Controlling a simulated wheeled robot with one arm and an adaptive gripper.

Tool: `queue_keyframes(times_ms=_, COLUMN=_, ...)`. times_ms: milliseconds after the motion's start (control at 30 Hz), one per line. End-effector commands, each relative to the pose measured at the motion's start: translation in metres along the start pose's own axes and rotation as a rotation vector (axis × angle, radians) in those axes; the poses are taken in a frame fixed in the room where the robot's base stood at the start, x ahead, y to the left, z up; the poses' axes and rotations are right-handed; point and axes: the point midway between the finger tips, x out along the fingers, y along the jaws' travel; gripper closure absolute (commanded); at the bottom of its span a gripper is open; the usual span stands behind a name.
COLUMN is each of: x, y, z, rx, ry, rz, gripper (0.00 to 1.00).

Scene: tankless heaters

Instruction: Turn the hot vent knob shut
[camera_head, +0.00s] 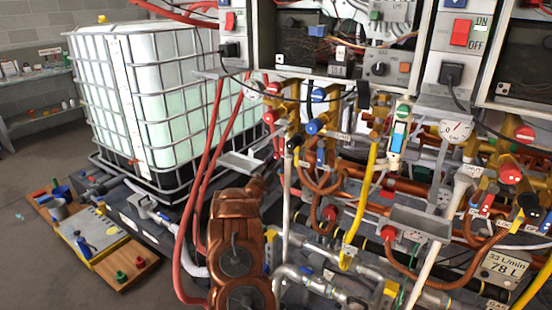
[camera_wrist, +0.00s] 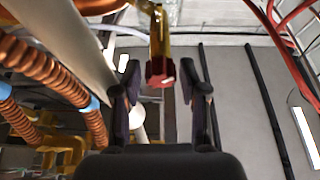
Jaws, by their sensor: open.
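In the wrist view a red knob (camera_wrist: 160,72) sits at the end of a brass valve body (camera_wrist: 159,30). It shows in the gap between the two dark fingers of my gripper (camera_wrist: 166,80), near their tips. The fingers are apart, with visible space on both sides of the knob. I cannot tell how deep the knob is between them. In the head view, red knobs (camera_head: 274,88) and (camera_head: 269,117) sit on brass valves left of the heater pipes; no readable label shows which is the hot vent. My copper-coloured arm stands in front, and my gripper is not clearly seen there.
In the wrist view corrugated copper hoses (camera_wrist: 50,65) and a pale pipe (camera_wrist: 85,50) run close on the left. Red tubes (camera_head: 208,150) hang left of the valves in the head view. A caged white tank (camera_head: 165,95) stands behind.

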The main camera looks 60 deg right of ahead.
Motion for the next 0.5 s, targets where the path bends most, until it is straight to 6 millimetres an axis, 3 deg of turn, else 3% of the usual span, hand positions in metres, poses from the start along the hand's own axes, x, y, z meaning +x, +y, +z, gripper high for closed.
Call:
queue_keyframes(times_ms=367, x=0.0037, y=-0.0001, z=-0.0002, rx=0.0, ry=0.0, rz=0.0, gripper=0.57)
queue_keyframes(times_ms=500, x=0.0036, y=-0.0002, z=-0.0002, rx=0.0, ry=0.0, rz=-0.001, gripper=0.72)
